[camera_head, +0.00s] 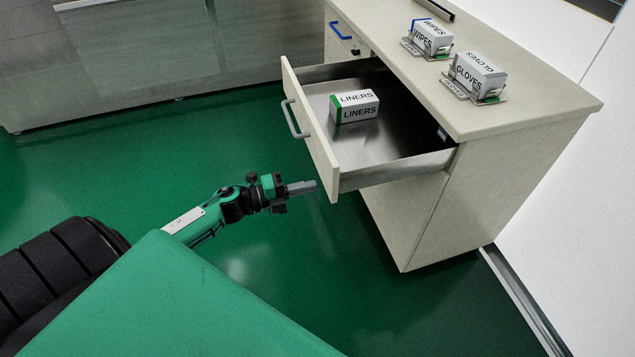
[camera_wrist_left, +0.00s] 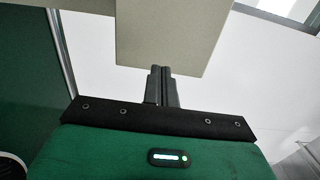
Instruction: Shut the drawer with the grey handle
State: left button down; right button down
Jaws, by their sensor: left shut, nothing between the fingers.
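The drawer (camera_head: 318,135) with the grey handle (camera_head: 295,119) stands pulled out of the cream cabinet in the head view. A white and green box marked LINERS (camera_head: 355,106) lies inside it. My left gripper (camera_head: 312,186) is shut and empty, just in front of the lower near end of the drawer front; whether it touches cannot be told. In the left wrist view, the shut fingers (camera_wrist_left: 161,72) point at a beige panel (camera_wrist_left: 165,40). My right gripper is not in view.
On the cabinet top (camera_head: 540,108) stand a WIPES box (camera_head: 431,38) and a GLOVES box (camera_head: 478,75) in holders. A second drawer with a blue handle (camera_head: 340,30) is at the far end. Green floor (camera_head: 130,140) lies open before the cabinet.

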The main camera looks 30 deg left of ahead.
aim_at(329, 182)
pick_arm(q)
jog(key=shift+x, duration=1.65)
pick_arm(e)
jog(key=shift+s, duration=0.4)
pick_arm(q)
jog(key=shift+w, duration=0.1)
